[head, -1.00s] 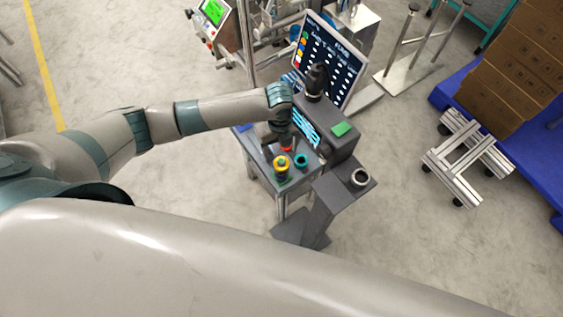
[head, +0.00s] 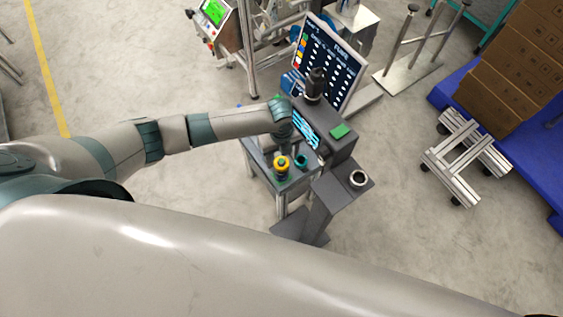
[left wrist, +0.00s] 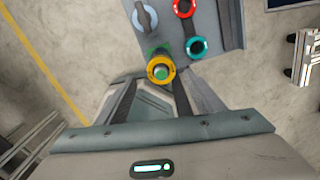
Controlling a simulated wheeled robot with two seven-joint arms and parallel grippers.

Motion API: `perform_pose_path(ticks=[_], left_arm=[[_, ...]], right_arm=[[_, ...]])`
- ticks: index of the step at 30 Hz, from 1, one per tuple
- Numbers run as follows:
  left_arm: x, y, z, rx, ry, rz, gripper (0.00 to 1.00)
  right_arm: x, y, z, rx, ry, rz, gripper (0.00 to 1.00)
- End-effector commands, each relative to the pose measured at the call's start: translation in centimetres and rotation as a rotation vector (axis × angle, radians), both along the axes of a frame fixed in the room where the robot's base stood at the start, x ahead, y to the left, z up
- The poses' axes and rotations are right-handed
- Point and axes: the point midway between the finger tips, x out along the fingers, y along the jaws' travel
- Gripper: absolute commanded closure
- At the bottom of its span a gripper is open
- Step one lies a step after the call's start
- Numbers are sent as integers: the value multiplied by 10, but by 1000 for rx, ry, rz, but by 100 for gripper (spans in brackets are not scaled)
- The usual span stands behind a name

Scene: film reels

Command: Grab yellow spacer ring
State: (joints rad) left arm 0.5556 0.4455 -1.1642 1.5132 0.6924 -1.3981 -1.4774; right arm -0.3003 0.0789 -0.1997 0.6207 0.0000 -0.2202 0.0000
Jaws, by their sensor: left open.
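The yellow spacer ring (head: 281,163) sits on a small table, and in the left wrist view the yellow ring (left wrist: 160,68) surrounds a green-topped post. A teal ring (head: 301,160) lies to its right, also visible in the left wrist view (left wrist: 196,46). A red ring (left wrist: 184,7) is at the top edge of the left wrist view; my arm hides it in the head view. My left gripper (left wrist: 154,88) is open and empty, its fingers pointing toward the yellow ring. In the head view the wrist hangs just behind that ring and the fingers are mostly hidden. My right gripper is out of view.
A screen (head: 328,62) and a dark console (head: 325,125) stand close behind the rings. A grey stand with a ring on top (head: 358,178) is to the right.

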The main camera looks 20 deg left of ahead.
Motion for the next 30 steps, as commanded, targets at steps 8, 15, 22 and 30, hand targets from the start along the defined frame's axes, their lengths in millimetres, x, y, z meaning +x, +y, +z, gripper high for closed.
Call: perform_pose_path(ticks=[8, 15, 22, 30], left_arm=[[3, 0, -27, 2, 3, 1, 38], [4, 0, -37, 1, 1, -1, 38], [4, 0, -37, 0, 0, -1, 38], [4, 0, -37, 0, 0, 0, 60]], right_arm=[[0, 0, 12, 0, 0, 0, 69], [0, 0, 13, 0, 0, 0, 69], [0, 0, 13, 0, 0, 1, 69], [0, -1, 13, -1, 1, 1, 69]])
